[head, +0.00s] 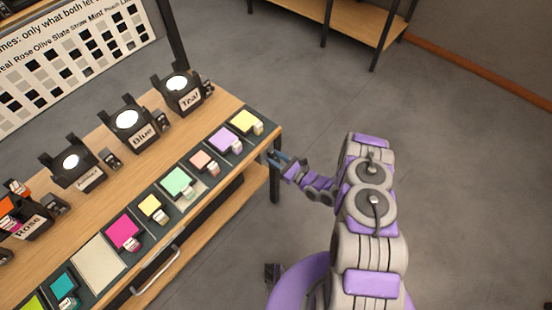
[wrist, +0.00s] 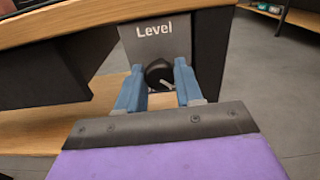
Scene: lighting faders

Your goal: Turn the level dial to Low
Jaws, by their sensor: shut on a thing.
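The level dial (wrist: 158,72) is a round black knob with a light pointer mark toward its lower right. It sits on a grey panel (wrist: 180,38) labelled "Level", under the table's edge in the wrist view. No "Low" mark can be read. My gripper (wrist: 161,75) has its two blue fingers on either side of the dial and is shut on it. In the head view my gripper (head: 272,157) is at the right end of the table, and the dial is hidden there.
The wooden table (head: 215,103) holds black lamps labelled Teal (head: 184,90), Blue (head: 130,122) and Rose (head: 28,222). Several coloured squares lie along its front strip. A drawer handle (head: 157,270) sticks out below. The floor (head: 300,90) to the right is clear.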

